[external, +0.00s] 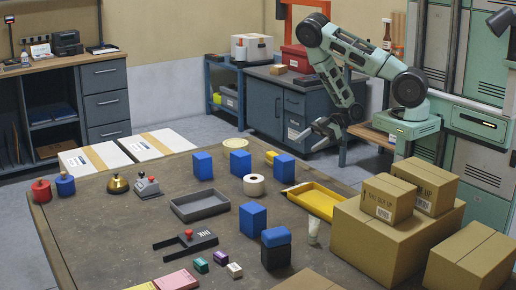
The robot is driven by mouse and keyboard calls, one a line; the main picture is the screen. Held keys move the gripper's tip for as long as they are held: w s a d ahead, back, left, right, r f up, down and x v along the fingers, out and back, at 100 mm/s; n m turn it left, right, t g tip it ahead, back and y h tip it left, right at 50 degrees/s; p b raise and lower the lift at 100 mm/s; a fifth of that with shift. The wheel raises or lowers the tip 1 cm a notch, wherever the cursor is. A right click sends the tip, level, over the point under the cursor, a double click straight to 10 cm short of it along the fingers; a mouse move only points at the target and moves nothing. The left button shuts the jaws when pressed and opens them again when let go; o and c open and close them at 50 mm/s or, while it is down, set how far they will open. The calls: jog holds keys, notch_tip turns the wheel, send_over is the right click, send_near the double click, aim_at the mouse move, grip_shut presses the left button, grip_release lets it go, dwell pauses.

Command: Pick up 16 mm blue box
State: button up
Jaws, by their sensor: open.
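Several blue boxes stand on the brown table. Three are at the back: a left one (203,166), a middle one (240,162) and a right one (284,168). Another blue box (253,219) is nearer the middle, and a blue piece (276,237) sits on a black box (277,258) at the front. I cannot tell which is the 16 mm one; no size is readable. My gripper (308,134) is open and appears empty, beyond the table's back edge and above the right rear box in the picture, apart from all boxes.
A grey tray (200,216), tape roll (254,186) and yellow tray (322,203) lie among the boxes. Cardboard boxes (352,240) crowd the right side. A bell (117,185) and stamps stand left. The left-front tabletop has free room.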

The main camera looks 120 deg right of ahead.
jog(key=p, duration=0.2)
send_near(278, 164)
jog(key=x, duration=0.3)
jog(key=shift+d+f, duration=0.1)
jog(key=shift+a+p+x, duration=0.2)
jog(key=shift+p+x, duration=0.45)
jog(key=shift+x, duration=2.35)
jog(key=shift+r, duration=0.2)
jog(key=c, duration=1.1)
